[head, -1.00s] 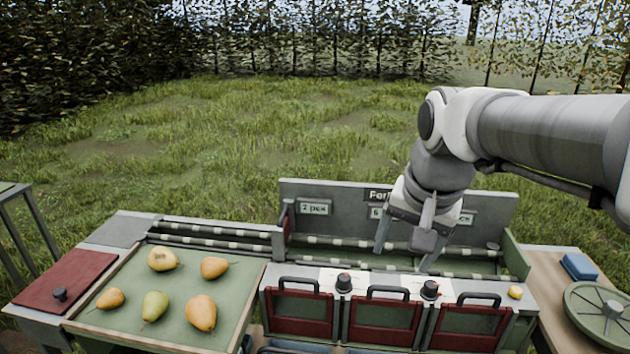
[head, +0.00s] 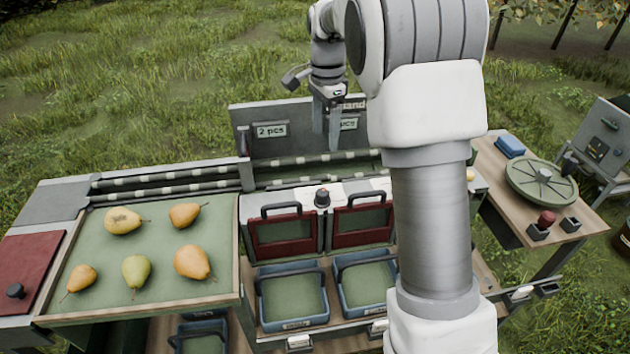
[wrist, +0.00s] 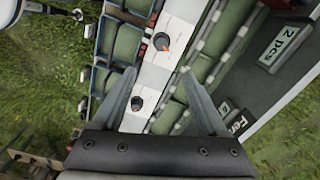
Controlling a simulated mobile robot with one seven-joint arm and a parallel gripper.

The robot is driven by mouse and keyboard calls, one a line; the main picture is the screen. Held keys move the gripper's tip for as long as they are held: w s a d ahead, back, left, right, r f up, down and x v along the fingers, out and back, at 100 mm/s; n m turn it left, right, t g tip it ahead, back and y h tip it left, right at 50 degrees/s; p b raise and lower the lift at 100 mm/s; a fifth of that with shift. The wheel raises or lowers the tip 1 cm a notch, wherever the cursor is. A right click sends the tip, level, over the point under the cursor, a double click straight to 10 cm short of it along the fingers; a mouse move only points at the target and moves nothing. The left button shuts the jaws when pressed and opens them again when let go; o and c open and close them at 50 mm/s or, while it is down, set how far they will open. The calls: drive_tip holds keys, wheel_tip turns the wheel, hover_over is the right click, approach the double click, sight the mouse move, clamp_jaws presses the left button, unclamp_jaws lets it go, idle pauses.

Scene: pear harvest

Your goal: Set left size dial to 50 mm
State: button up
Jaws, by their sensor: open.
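The left size dial (head: 322,197) is a small dark knob on the white strip between two red-framed gates. In the wrist view the left dial (wrist: 161,41) shows an orange mark on its edge. The right dial (wrist: 136,104) sits lower on the same strip and is hidden behind my arm in the head view. My gripper (head: 326,138) is open and empty, pointing down above the sorter, apart from the dials. In the wrist view its fingers (wrist: 160,72) spread to either side of the strip. The dial's scale is too small to read.
A sign board (head: 275,130) with a "2 pcs" label stands behind the roller channel. Several pears lie on the green tray (head: 100,268) at left. Blue crates (head: 293,322) sit below the gates. A round green lid (head: 541,181) lies on the right table.

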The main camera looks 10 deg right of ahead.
sight(323, 192)
drive_tip(key=f, duration=1.8)
drive_tip(key=shift+w+f+b, duration=0.1)
drive_tip(key=shift+w+b, duration=0.25)
drive_tip(key=shift+b, duration=0.05)
clamp_jaws()
